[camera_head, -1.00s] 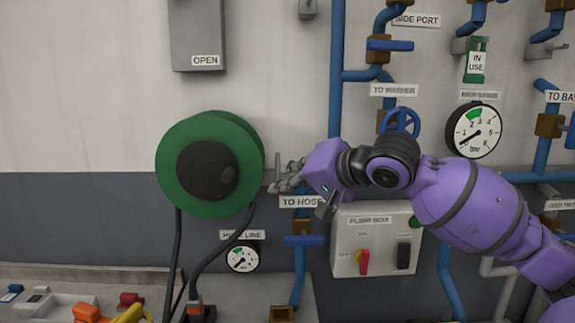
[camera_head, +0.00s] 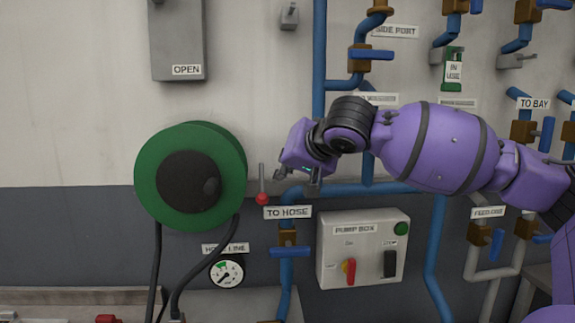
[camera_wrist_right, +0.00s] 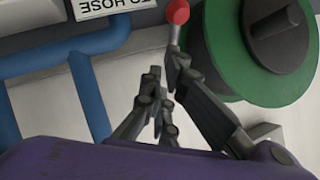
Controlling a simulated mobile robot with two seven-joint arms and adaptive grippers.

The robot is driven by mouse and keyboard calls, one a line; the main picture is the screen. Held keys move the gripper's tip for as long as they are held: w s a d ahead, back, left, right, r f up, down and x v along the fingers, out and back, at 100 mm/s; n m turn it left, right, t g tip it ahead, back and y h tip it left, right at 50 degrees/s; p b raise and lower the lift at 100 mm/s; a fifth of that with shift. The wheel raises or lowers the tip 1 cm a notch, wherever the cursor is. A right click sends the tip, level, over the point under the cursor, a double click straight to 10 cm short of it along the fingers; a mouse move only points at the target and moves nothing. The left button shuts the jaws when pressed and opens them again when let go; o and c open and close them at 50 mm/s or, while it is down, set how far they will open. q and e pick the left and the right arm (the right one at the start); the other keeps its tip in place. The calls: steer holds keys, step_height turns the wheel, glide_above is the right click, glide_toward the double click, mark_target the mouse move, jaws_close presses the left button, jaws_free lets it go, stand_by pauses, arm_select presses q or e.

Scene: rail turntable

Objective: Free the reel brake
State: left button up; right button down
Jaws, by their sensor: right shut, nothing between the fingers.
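The green hose reel (camera_head: 222,150) with a dark hub hangs on the wall at the left; it shows at the upper right in the right wrist view (camera_wrist_right: 225,50). Just right of it is a small lever, apparently the reel brake (camera_head: 262,182), a grey rod hanging down with a red knob at its lower end. The knob shows at the top of the wrist view (camera_wrist_right: 177,12). My right gripper (camera_head: 283,175) is shut and empty, just right of the lever and seemingly apart from it. My left gripper is not in view.
Below are the "TO HOSE" sign (camera_head: 288,212), a blue-handled valve (camera_head: 289,251) and the pump box (camera_head: 362,250). Blue pipes (camera_head: 360,188) run behind my right arm. Black hoses (camera_head: 205,265) hang under the reel near a gauge (camera_head: 226,272).

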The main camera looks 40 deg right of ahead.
mark_target(262, 182)
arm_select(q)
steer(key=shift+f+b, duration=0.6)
arm_select(e)
steer(key=f, duration=0.1)
steer(key=w+f, duration=0.1)
steer(key=a+f, duration=0.1)
steer(key=f, duration=0.1)
steer(key=shift+w+a, duration=0.1)
steer(key=shift+w, duration=0.15)
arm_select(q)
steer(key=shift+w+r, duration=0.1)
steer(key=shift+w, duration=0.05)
arm_select(e)
steer(key=shift+r, duration=0.15)
